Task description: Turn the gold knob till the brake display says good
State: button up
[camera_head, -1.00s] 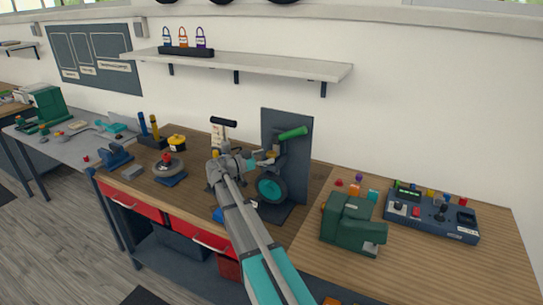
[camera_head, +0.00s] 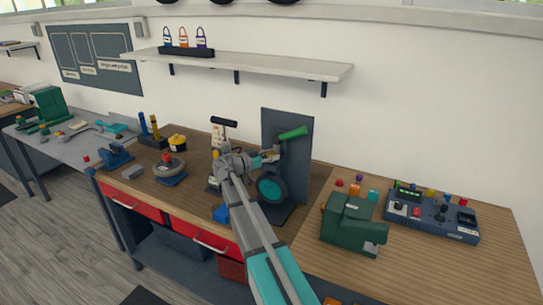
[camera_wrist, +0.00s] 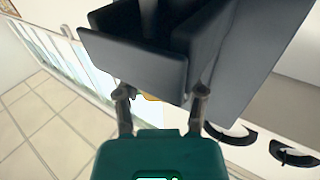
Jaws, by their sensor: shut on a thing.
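A scooter wheel (camera_head: 271,188) with a teal hub stands against a dark upright panel (camera_head: 300,150) on the wooden bench, with a green handle grip (camera_head: 293,133) above it. The small gold knob (camera_head: 269,155) is between the wheel and the grip. My gripper (camera_head: 266,157) is shut on it from the left. In the wrist view a sliver of gold knob (camera_wrist: 152,97) shows between my gripper's fingers (camera_wrist: 160,100); large dark grey parts hide the rest. A black display bar (camera_head: 224,122) on a post stands behind my wrist; I cannot read it.
A green machine (camera_head: 350,225) and a control box (camera_head: 433,215) with buttons stand to the right. A grey disc on a blue base (camera_head: 168,167) and a blue vise (camera_head: 116,155) are to the left. A shelf (camera_head: 240,64) hangs above.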

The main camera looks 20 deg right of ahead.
jog(key=shift+c, duration=0.8)
jog(key=shift+n+t, duration=0.4)
jog(key=shift+t, duration=0.2)
jog(key=shift+s+n+t+y, duration=0.15)
jog(key=shift+n+t+y, duration=0.55)
jog(key=shift+n+t, duration=1.05)
jog(key=shift+n+t+y, duration=0.5)
jog(key=shift+t, duration=0.6)
jog(key=shift+n+t+y, duration=0.45)
jog(key=shift+t+y, duration=0.05)
jog(key=shift+t, duration=0.55)
jog(key=shift+w+r, duration=0.1)
jog(key=shift+w, duration=0.15)
jog(key=o, duration=1.1)
jog(key=shift+o, duration=0.2)
